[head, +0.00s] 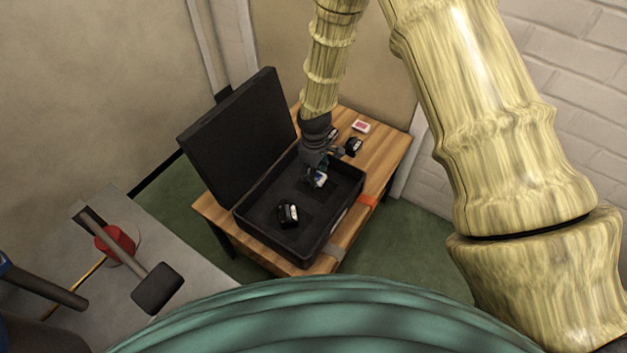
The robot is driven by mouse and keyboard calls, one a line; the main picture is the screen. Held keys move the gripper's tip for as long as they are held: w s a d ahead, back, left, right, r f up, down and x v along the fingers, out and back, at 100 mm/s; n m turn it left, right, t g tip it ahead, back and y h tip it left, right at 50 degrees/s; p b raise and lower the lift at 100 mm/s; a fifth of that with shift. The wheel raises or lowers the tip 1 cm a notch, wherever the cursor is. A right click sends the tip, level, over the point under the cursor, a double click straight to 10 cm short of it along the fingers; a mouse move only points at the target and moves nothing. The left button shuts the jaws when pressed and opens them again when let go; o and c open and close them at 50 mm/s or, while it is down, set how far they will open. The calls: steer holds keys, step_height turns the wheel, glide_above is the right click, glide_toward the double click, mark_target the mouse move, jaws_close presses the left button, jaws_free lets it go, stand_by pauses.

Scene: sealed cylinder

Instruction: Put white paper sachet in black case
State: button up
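The black case (333,229) stands open on a wooden table, its lid (238,140) raised at the left. My gripper (316,172) points down into the back part of the case. A small white item with a bluish patch (320,180), possibly the white paper sachet, shows at the fingertips. It is too small to tell whether the fingers hold it, or whether it touches the case floor. The gripper body hides part of the case's back edge.
A black object with a white part (288,215) lies in the front of the case. A red-and-white packet (361,126) lies on the wooden table (392,152) behind. A grey surface (190,262) at lower left holds a red round thing (116,240) and a dark-headed tool (158,288).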

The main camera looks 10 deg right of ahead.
steer(key=shift+f, duration=1.9)
steer(key=shift+f, duration=0.1)
steer(key=o, duration=0.8)
steer(key=shift+o, duration=0.2)
step_height(320, 180, up, 12)
steer(key=shift+r+p, duration=0.15)
steer(key=shift+p, duration=0.15)
